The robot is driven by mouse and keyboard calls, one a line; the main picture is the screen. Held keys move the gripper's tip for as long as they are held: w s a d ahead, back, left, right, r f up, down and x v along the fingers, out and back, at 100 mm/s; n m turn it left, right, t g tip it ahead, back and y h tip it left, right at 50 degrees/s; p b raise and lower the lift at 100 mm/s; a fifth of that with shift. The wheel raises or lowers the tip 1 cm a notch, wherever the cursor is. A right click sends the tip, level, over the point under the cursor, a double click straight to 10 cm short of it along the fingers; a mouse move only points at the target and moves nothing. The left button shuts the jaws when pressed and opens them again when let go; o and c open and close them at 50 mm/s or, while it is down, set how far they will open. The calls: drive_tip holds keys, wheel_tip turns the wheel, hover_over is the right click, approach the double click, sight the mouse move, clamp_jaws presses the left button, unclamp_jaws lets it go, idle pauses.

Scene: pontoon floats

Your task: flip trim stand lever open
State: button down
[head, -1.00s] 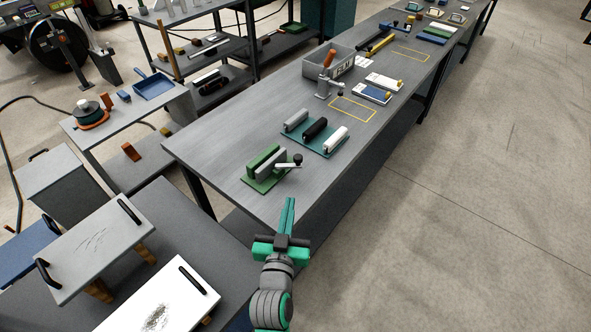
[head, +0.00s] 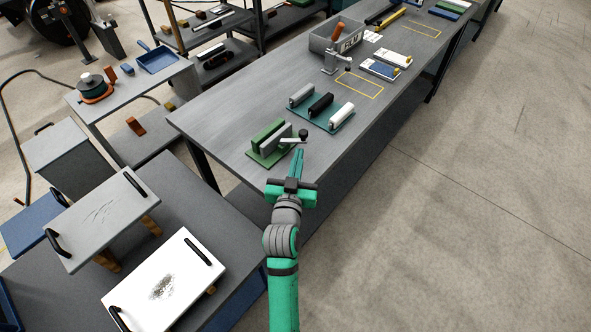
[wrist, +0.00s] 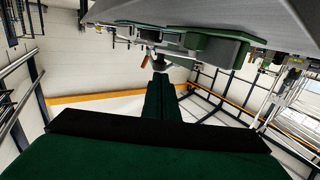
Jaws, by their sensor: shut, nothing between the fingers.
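The trim stand (head: 270,141) has a green base and green and grey upright blocks. It stands at the near end of the long grey table. Its lever (head: 292,141) is a pale bar pointing right, with a black knob (head: 303,134) at its end. My gripper (head: 298,155) is shut and empty, with its green fingers just in front of the lever, near the knob. In the wrist view the stand's green body (wrist: 215,48) is above the shut fingers (wrist: 160,85), and a dark round part, likely the knob, is close to the tips. I cannot tell whether they touch.
A teal rack (head: 325,118) with grey, black and white rollers stands behind the stand. A clamp (head: 335,65), a grey bin (head: 338,38) and a yellow outline (head: 360,85) are farther back. Handled plates (head: 165,280) lie on a lower bench at left. The floor at right is clear.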

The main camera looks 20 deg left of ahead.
sight(306, 136)
drive_tip(key=shift+x, duration=2.65)
drive_tip(key=shift+w+d, duration=0.15)
drive_tip(key=shift+w, duration=0.55)
drive_tip(key=shift+w+d, duration=0.15)
drive_tip(key=shift+w, duration=0.55)
drive_tip(key=shift+s, duration=0.1)
drive_tip(key=s+d, duration=0.7)
drive_tip(key=s, duration=0.4)
drive_tip(key=shift+s+d+r, duration=0.2)
drive_tip(key=shift+d+r, duration=0.15)
drive_tip(key=shift+d, duration=0.05)
drive_tip(key=shift+w+d, duration=0.1)
